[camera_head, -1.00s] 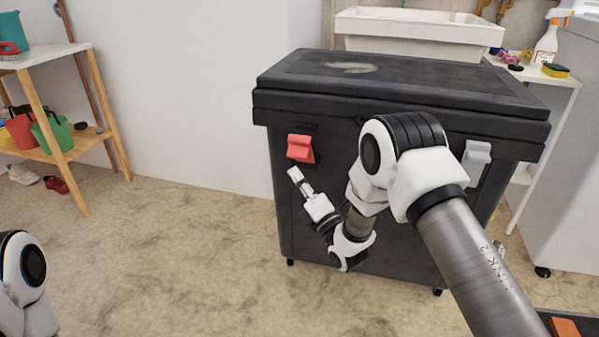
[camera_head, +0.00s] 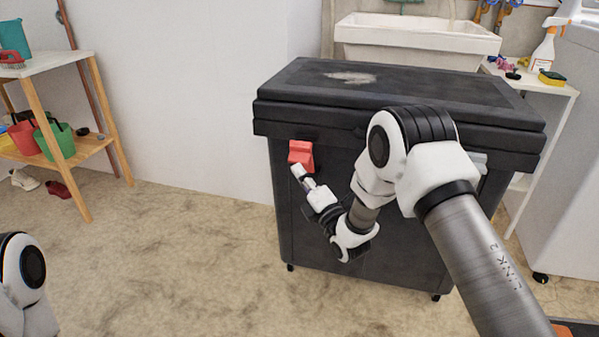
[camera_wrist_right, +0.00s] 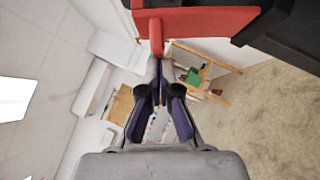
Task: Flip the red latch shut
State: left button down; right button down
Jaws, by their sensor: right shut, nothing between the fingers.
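The red latch (camera_head: 301,154) is on the upper left of the front of a black lidded box (camera_head: 400,235), just below the lid. In the right wrist view the red latch (camera_wrist_right: 205,24) fills the top, tilted out from the dark box. My right gripper (camera_head: 297,170) is shut and empty, its tip just below the latch. In the right wrist view the fingertips (camera_wrist_right: 157,62) meet at the latch's lower edge; I cannot tell whether they touch it. My left gripper is out of view; only part of my left arm shows at the lower left.
A second, grey latch (camera_head: 480,161) on the box's right is partly hidden by my right arm. A white sink (camera_head: 415,45) stands behind the box. A wooden shelf (camera_head: 60,105) with buckets is at the left. Floor between shelf and box is clear.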

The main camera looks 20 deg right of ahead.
aim_at(304, 149)
jog(key=r+m+p, duration=0.1)
jog(key=p, duration=0.1)
jog(key=w+d+r+m+g+h+p, duration=0.1)
jog(key=p, duration=0.1)
jog(key=r+m+g+p, duration=0.1)
jog(key=p, duration=0.1)
jog(key=shift+w+d+r+h, duration=0.15)
jog(key=shift+w+r+h, duration=0.15)
jog(key=shift+w+r, duration=0.1)
jog(key=shift+w+d+m+g+p, duration=0.15)
jog(key=shift+w+m+g+p, duration=0.1)
jog(key=shift+m+g+p, duration=0.15)
jog(key=shift+w+d+r, duration=0.1)
jog(key=shift+w+d, duration=0.15)
jog(key=shift+w, duration=0.15)
jog(key=shift+r+p, duration=0.15)
jog(key=shift+p, duration=0.15)
jog(key=shift+w+d+r, duration=0.1)
jog(key=shift+r, duration=0.05)
